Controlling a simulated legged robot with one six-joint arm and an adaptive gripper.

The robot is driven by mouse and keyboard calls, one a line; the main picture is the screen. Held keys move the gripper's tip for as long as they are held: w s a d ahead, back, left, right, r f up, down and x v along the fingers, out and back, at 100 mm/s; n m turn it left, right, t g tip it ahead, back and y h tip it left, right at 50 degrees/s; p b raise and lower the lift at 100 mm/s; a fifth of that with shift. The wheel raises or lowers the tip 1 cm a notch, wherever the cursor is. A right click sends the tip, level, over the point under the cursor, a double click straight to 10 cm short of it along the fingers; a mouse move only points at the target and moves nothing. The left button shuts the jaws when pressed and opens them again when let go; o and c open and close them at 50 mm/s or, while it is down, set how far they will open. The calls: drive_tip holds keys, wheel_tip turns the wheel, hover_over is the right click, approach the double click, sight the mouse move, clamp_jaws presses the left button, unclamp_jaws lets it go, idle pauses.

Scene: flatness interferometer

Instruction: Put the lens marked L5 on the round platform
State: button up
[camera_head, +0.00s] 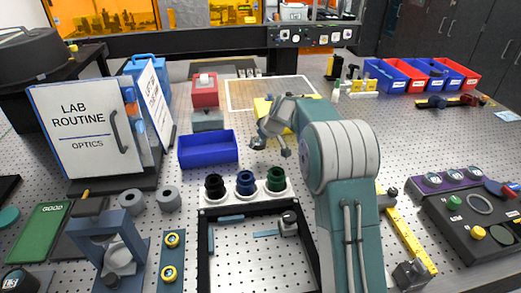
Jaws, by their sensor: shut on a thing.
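My gripper (272,147) is past the middle of the table, above the surface and beside a yellow block. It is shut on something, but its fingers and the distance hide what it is. A dark round piece (20,281) at the bottom left corner has a small white label that may read L5; it is partly cut off. A pale round disc (121,260) sits inside a blue-grey frame (84,226) at the lower left. I cannot tell whether this disc is the round platform. The yellow block (262,107) is partly hidden by my gripper.
Black (214,187), blue (245,183) and green (276,180) cylinders stand in a white holder. A blue bin (208,150) and a LAB ROUTINE board (85,130) are to the left. A black open frame (203,255) lies in front. A control panel (480,225) stands at right.

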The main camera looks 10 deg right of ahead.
sight(261, 155)
drive_tip(key=shift+w+d+f, duration=0.2)
drive_tip(key=shift+w+f, duration=0.3)
drive_tip(key=shift+f, duration=0.1)
drive_tip(key=shift+w+d+f, duration=0.1)
drive_tip(key=shift+w+f, duration=0.05)
drive_tip(key=shift+f, duration=1.6)
drive_tip(key=o, duration=1)
